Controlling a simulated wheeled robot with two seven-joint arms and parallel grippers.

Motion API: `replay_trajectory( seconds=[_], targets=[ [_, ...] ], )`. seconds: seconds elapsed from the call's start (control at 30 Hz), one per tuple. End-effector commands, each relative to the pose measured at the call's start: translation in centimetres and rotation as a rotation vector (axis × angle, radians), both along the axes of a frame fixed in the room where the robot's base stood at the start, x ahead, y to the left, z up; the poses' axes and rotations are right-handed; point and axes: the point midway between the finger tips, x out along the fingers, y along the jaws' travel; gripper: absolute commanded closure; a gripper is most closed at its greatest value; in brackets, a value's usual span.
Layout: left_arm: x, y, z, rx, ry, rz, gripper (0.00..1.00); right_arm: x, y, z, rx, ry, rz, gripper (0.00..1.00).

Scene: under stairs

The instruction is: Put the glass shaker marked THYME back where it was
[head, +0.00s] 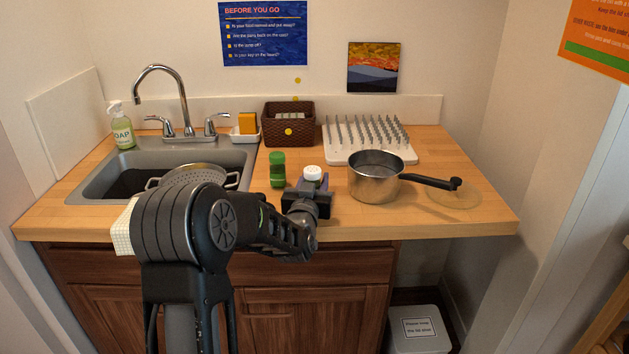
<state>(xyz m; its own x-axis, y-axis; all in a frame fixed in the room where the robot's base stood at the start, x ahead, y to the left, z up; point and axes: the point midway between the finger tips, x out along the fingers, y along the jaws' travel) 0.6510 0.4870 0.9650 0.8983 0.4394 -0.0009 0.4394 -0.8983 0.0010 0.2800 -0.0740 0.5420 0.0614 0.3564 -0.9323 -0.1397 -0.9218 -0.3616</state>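A shaker with a white cap (313,173) shows on the counter side of my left gripper (309,192). Its body is mostly hidden by the gripper, and no label is readable. The gripper is at the shaker, low over the wooden counter; whether its fingers are closed on it is hidden. A green-capped shaker (277,170) stands upright just to the left; no THYME marking is legible on it. My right gripper is not in view.
A steel pot (374,182) with its handle pointing right stands close right of the gripper. Behind are a white spiked rack (345,156) and a brown basket (271,131). The sink (91,183), holding a colander (199,174), is left.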

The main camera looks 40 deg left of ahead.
Motion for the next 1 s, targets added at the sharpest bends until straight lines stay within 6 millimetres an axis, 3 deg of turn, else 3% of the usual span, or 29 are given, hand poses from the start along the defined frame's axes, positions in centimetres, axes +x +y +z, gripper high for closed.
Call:
replay_trajectory(
  seconds=[0.3,0.67,0.87,1.0],
  targets=[
    [0.0,0.0,-0.1,0.0,0.0,0.0,0.4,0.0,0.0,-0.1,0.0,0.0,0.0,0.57],
    [0.0,0.0,0.4,0.0,0.0,0.0,0.4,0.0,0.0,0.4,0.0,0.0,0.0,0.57],
    [-2.3,-1.1,0.1,-0.001,0.0,0.0,0.4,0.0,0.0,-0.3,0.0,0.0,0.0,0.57],
    [-4.9,-2.4,0.1,-0.001,-0.002,0.0,0.4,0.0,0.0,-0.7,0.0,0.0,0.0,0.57]
  ],
)
